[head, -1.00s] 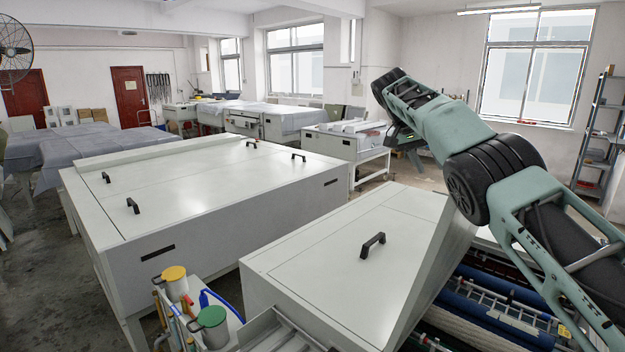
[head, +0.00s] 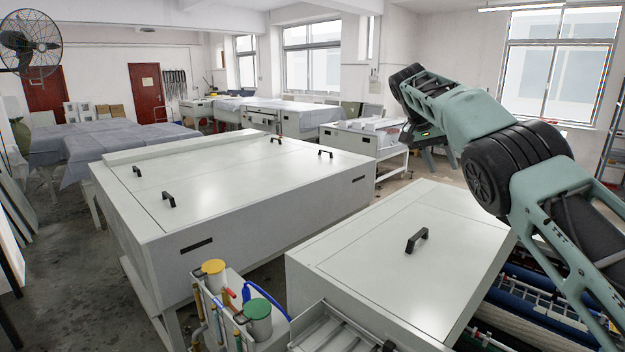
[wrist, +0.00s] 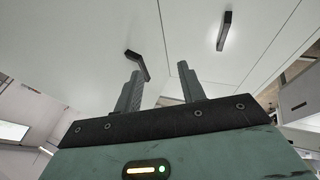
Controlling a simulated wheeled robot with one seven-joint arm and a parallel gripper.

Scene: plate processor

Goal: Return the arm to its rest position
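My arm (head: 485,125) reaches up from the lower right of the head view and bends over above the right-hand machine. The fingertips are hidden behind the arm there. In the wrist view my gripper (wrist: 160,82) shows two grey fingers standing well apart, with nothing between them. Behind the fingers is a pale panel with dark handles (wrist: 224,31), apart from the fingers as far as I can tell.
A long white processor (head: 240,190) with black handles stands at centre left. A smaller white lidded unit (head: 400,260) is close in front, with open rollers (head: 540,295) under my arm. A jug with a green lid (head: 258,310) stands at its left.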

